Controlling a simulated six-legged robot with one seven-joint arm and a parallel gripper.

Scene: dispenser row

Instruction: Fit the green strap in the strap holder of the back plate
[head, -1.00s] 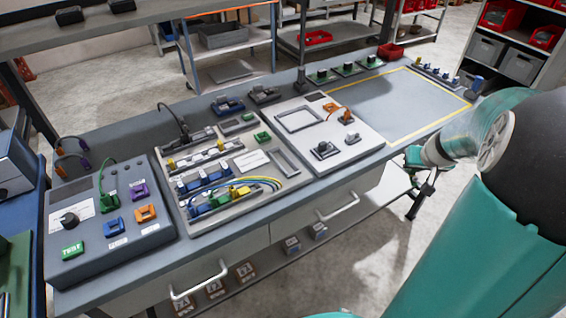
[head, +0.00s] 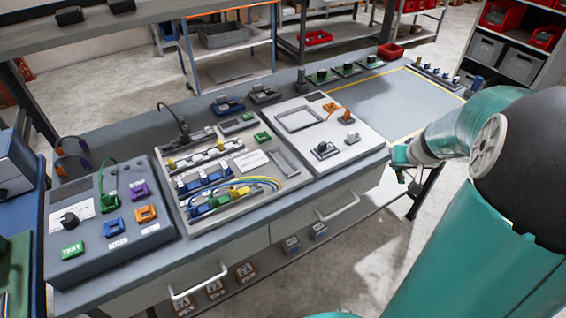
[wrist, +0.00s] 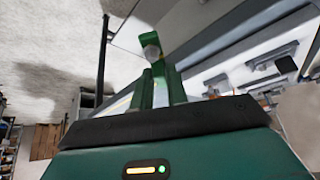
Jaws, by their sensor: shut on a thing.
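My gripper (head: 400,165) is in front of the bench's front edge, right of the white panel, in the head view. In the wrist view my gripper (wrist: 161,82) is shut on a small green piece (wrist: 178,44) with a round grey end, which I take for the green strap. The fingers hide part of it. The back plate (head: 181,212) is the beige panel in the middle of the bench, left of my gripper and apart from it. It carries rails, terminal blocks and coloured wires. I cannot make out for certain which part is the strap holder.
A white panel (head: 352,160) with a square frame lies between my gripper and the back plate. A grey test box (head: 140,243) stands at the left. A yellow-outlined area (head: 375,105) behind my gripper is clear. Drawer handles stick out from the bench front.

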